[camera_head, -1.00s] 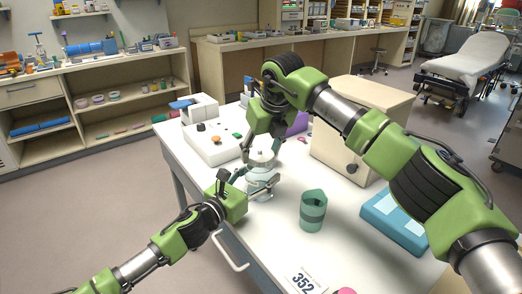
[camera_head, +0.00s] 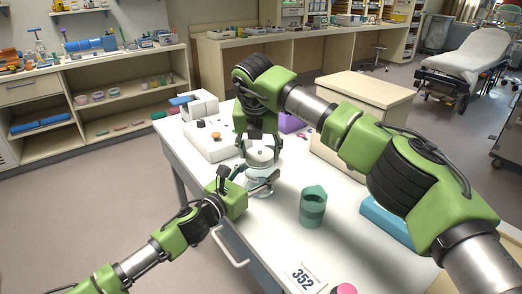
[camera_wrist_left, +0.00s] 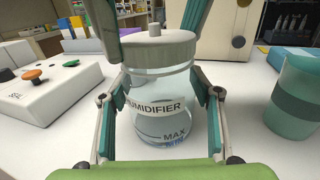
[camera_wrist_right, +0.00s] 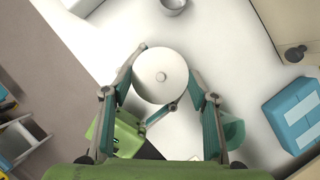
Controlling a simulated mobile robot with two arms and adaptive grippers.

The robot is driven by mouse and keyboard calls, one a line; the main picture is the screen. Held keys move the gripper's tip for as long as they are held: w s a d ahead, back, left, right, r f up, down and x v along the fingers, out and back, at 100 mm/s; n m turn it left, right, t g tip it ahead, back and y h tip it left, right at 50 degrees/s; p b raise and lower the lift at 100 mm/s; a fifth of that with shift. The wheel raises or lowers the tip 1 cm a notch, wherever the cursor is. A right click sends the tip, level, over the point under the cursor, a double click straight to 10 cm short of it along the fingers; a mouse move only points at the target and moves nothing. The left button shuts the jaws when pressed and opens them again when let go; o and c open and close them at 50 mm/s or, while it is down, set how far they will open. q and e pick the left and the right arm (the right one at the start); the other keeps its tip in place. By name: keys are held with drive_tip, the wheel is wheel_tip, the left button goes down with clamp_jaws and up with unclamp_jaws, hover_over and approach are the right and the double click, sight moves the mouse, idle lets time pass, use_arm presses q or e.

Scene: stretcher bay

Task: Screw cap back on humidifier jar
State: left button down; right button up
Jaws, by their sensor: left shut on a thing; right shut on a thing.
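The humidifier jar (camera_head: 262,190) is clear glass with a label reading HUMIDIFIER and a MAX mark; it stands upright near the table's left edge. It also shows in the left wrist view (camera_wrist_left: 165,125). My left gripper (camera_head: 256,180) is shut around the jar from the side. The pale grey cap (camera_wrist_left: 158,50), round with a small knob, sits level at the jar's mouth; whether its thread is engaged cannot be seen. My right gripper (camera_wrist_right: 163,75) points down from above and is shut on the cap's sides, its fingers framing the cap (camera_wrist_right: 152,88) in the right wrist view.
A teal cup (camera_head: 312,207) stands right of the jar. A white device with an orange knob (camera_head: 205,142) is behind left. A beige box (camera_head: 361,100) and a blue box (camera_head: 385,222) are farther right. The table (camera_head: 270,240) is clear in front of the jar.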

drive_tip(key=m, duration=0.1)
drive_tip(key=m+h, duration=0.1)
drive_tip(key=m, duration=0.1)
drive_tip(key=shift+a+m, duration=0.2)
drive_tip(key=shift+m, duration=0.1)
drive_tip(key=shift+d, duration=0.1)
drive_tip(key=o, duration=0.9)
drive_tip(key=shift+r, duration=0.15)
drive_tip(key=shift+r, duration=2.15)
drive_tip(key=shift+o, duration=0.4)
